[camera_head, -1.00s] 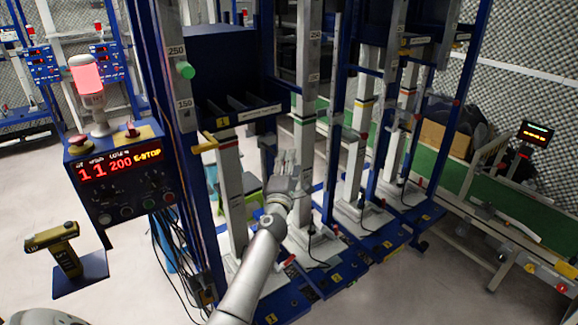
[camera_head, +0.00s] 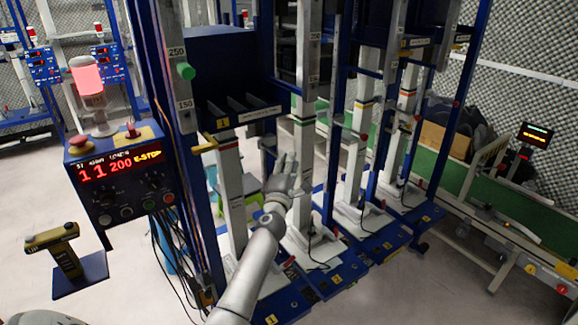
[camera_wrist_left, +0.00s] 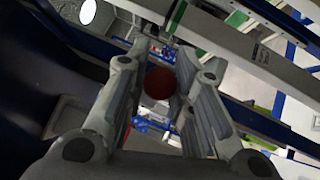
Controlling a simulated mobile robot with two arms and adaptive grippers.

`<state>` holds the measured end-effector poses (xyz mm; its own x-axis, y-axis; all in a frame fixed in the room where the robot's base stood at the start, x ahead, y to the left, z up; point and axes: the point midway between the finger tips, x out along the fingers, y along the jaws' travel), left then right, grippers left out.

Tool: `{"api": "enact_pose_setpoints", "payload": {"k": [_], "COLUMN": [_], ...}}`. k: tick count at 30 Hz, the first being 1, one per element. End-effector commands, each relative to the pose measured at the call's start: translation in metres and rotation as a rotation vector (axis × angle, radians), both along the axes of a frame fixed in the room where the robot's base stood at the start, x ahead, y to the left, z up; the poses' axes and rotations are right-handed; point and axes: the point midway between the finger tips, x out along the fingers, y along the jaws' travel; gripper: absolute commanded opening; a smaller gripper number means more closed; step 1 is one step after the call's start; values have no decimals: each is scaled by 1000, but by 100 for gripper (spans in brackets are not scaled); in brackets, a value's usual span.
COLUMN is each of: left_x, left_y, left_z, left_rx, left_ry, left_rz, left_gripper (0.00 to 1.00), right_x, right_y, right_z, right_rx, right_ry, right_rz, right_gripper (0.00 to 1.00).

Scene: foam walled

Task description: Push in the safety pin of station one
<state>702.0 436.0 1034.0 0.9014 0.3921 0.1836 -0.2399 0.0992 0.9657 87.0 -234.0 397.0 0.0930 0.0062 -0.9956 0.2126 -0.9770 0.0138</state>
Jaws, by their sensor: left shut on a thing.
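My left gripper (camera_head: 288,160) reaches in from the bottom, between the white columns of the front station marked 1 (camera_head: 223,123). In the left wrist view a round dark red knob (camera_wrist_left: 160,83) sits between the two fingers of this gripper (camera_wrist_left: 165,85). The fingers are closed in on its sides. It looks like the head of the safety pin; its shaft is hidden behind it. In the head view the hand hides this knob. The right gripper is not in view.
More stations (camera_head: 355,165) stand to the right. Bare floor (camera_head: 400,285) lies in front.

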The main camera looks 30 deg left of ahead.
Motion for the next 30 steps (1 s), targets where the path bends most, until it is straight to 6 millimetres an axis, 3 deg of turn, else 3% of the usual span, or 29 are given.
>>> {"api": "enact_pose_setpoints", "payload": {"k": [6,12,23,24,29,30], "left_x": [18,30,31,31,31,31], "left_y": [44,71,76,76,76,76], "left_z": [-1,-1,2,2,2,2], "left_rx": [6,3,2,2,2,2], "left_ry": [-1,-1,-1,-1,-1,-1], "left_rz": [1,0,1,1,1,1], "left_gripper": [0,0,0,25,46,46], "right_x": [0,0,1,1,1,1], "right_y": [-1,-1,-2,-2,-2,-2], "right_z": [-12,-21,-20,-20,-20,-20], "right_rx": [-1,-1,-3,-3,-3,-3], "right_ry": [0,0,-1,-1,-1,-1], "right_rz": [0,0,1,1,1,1], "right_gripper": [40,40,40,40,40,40]}}
